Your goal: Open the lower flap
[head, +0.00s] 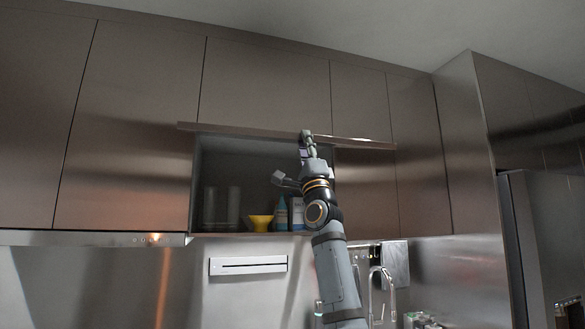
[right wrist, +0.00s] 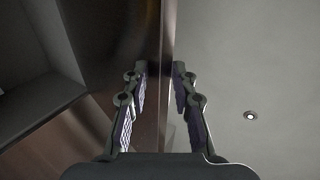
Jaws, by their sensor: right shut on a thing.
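The lower flap (head: 245,132) is swung up and seen nearly edge-on, as a long thin brownish panel above an open cabinet compartment (head: 235,165). My right gripper (head: 306,140) is at the flap's front edge, right of its middle. In the right wrist view the flap's edge (right wrist: 166,35) runs between the two fingers of the right gripper (right wrist: 160,75), which are shut on it. The gripper and arm hide part of the flap and the compartment's right side. My left gripper is not in view.
Inside the compartment stand glasses (head: 221,207), a yellow bowl (head: 260,222), a blue bottle (head: 281,213) and a white box (head: 297,212). Closed cabinet doors (head: 140,120) surround it. A white slotted panel (head: 248,265) and a faucet (head: 384,285) are below; a fridge (head: 545,240) stands right.

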